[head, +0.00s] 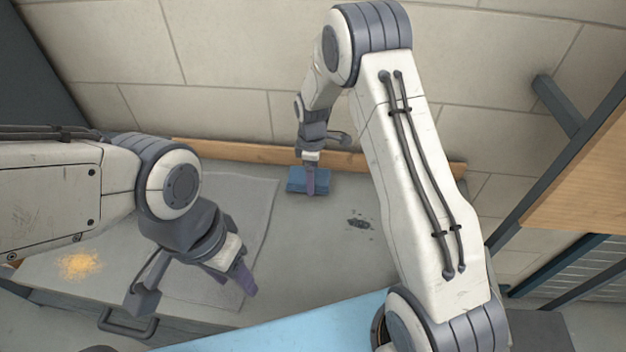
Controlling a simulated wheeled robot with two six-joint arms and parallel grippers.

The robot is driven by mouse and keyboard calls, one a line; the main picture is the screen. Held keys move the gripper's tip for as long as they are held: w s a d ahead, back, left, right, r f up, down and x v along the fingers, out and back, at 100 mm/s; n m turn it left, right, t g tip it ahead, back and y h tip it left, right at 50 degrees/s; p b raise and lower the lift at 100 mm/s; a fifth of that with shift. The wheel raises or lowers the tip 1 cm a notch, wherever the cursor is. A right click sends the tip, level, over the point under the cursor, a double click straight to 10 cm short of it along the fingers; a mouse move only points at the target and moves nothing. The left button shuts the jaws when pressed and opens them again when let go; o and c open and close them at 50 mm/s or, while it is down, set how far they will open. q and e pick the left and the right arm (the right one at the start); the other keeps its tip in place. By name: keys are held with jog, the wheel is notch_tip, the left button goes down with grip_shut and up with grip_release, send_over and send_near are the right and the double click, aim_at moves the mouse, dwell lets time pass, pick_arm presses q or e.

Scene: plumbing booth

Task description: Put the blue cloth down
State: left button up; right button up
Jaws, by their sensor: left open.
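The blue cloth (294,184) is a small folded pad near the back of the grey worktop, close to the wooden strip at the wall. My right gripper (310,182) points down at the cloth, and its fingertips overlap it in the picture. The finger seen edge-on hides whether the jaws hold the cloth or only stand in front of it. My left gripper (238,276) is open and empty above the front left of the worktop, well apart from the cloth.
A pale thin sheet (245,198) lies left of the cloth. Yellow powder (80,265) is spread at the left, and a dark stain (360,223) lies right of the cloth. A wooden strip (235,152) edges the back. Bare worktop shows around the stain.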

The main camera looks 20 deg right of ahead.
notch_tip(320, 180, down, 2)
jog(key=shift+f+p, duration=0.15)
jog(key=shift+p, duration=0.15)
jog(key=shift+f, duration=0.15)
jog(key=shift+f, duration=0.1)
jog(key=shift+f, duration=0.1)
jog(key=o, duration=1.3)
jog(key=shift+o, duration=0.2)
